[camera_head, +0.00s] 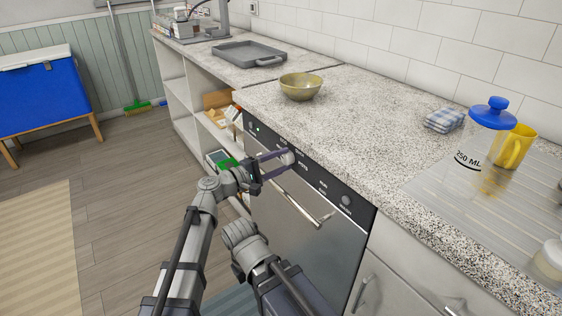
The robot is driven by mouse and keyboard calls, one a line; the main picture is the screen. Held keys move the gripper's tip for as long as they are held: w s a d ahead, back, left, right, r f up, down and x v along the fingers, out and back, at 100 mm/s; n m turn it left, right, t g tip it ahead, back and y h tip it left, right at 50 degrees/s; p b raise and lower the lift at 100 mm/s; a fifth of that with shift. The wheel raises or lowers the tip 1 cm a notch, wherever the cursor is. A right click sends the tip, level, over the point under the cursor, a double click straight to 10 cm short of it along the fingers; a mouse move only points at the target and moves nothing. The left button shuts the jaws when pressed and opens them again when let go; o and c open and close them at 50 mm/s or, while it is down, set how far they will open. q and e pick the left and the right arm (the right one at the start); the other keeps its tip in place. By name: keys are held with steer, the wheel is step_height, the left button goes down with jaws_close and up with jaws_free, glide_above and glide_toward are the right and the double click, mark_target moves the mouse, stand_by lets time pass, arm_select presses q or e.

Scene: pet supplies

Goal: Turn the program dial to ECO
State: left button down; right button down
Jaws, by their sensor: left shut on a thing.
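The dishwasher (308,228) has a dark control panel (322,184) along its top edge, under the counter. A round pale program dial (287,158) sits near the middle of the panel. My left gripper (288,159) reaches it from the left, with its two fingers shut on the dial from either side. The fingers partly cover the dial and the lettering around it.
The dishwasher's bar handle (312,214) sticks out below the panel. A bowl (300,87), a grey tray (249,54), a folded cloth (444,120), a blue-lidded bottle (480,146) and a yellow mug (513,147) stand on the counter. Open shelves are left of the dishwasher.

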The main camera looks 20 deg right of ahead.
arm_select(q)
steer(key=m, duration=0.4)
steer(key=shift+f+m, duration=0.1)
steer(key=shift+m, duration=2.1)
steer(key=shift+c, duration=1.4)
jaws_free()
steer(key=v, duration=0.8)
